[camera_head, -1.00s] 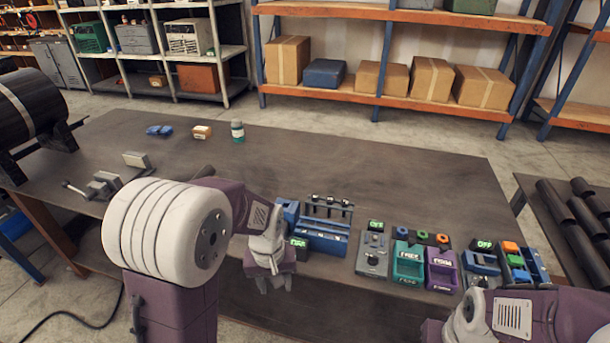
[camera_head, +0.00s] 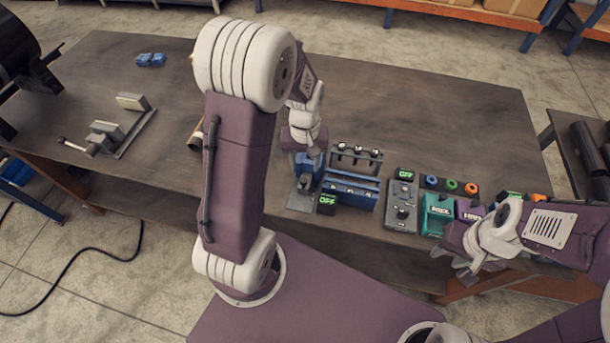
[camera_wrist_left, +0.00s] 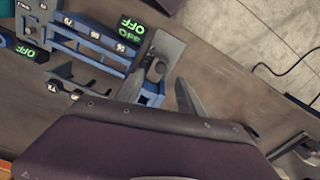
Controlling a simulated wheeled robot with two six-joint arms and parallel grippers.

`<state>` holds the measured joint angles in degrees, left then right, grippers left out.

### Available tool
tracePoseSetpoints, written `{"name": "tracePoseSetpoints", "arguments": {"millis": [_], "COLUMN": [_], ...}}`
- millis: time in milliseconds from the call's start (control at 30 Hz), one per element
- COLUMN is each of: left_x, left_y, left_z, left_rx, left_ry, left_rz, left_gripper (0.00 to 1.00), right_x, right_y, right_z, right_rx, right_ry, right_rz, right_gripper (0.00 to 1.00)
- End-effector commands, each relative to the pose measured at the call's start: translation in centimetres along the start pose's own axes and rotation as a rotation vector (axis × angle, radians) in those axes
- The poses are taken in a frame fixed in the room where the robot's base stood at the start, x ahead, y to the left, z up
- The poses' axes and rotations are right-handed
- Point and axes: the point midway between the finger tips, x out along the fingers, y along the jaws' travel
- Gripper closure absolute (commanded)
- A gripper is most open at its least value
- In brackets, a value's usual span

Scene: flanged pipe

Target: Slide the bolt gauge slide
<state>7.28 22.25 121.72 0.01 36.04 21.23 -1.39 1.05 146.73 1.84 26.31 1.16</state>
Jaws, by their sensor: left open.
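A small blue and grey device with a grey base plate (camera_head: 302,201) stands near the table's front edge; it looks like the bolt gauge. A green-lit OFF display (camera_head: 327,204) is beside it. My left gripper (camera_head: 306,160) is open, pointing down over the device's blue part and hiding some of it. In the left wrist view the blue part (camera_wrist_left: 152,90) shows between my spread fingers (camera_wrist_left: 172,88). I cannot tell whether they touch it. My right gripper (camera_head: 455,262) hangs by the front edge near the teal and purple boxes; its jaw opening is unclear.
A blue rack (camera_head: 352,192) with several bolts stands right of the device. A grey switch box (camera_head: 402,205), a teal box (camera_head: 437,215) and a purple box (camera_head: 469,210) follow to the right. A grey clamp-like fixture (camera_head: 108,135) is at the left. The table's back middle is clear.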

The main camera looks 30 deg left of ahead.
Motion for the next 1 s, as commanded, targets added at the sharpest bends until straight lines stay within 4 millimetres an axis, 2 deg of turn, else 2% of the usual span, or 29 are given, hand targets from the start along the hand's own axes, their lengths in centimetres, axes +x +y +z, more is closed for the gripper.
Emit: {"name": "tracePoseSetpoints", "arguments": {"millis": [200, 400, 533, 733, 767, 900, 933, 1000], "left_x": [4.5, 7.6, 8.4, 8.5, 8.5, 8.4, 8.4, 8.4], "left_y": [-0.1, -0.1, 0.0, 0.0, 0.0, 0.0, 0.0, 0.0], "left_z": [0.2, 0.1, 0.1, 0.0, 0.0, 0.0, 0.0, 0.0], "left_rx": [0.0, 0.0, 0.0, 0.0, 0.0, 0.0, 0.0, 0.0], "left_ry": [-0.008, -0.004, -0.001, 0.0, 0.0, 0.0, 0.0, 0.0], "left_rz": [-0.003, -0.002, -0.001, 0.0, 0.0, 0.0, 0.0, 0.0], "left_gripper": [0.55, 0.55, 0.55, 0.55, 0.58, 0.97, 1.0, 1.0], "right_x": [-0.2, -0.5, -0.5, -0.5, -0.5, -0.5, -0.5, -0.5], "right_y": [0.0, 0.0, 0.0, 0.0, 0.0, 0.0, 0.0, 0.0], "right_z": [-0.1, -0.1, -0.1, -0.1, -0.1, -0.1, -0.1, -0.1], "right_rx": [0.0, 0.0, 0.0, 0.0, 0.0, 0.0, 0.0, 0.0], "right_ry": [0.0, 0.001, 0.001, 0.001, 0.001, 0.001, 0.0, 0.0], "right_rz": [0.0, 0.0, 0.0, 0.0, 0.0, 0.0, 0.0, 0.0], "right_gripper": [0.64, 0.64, 0.64, 0.64, 0.64, 0.64, 0.64, 0.64]}}
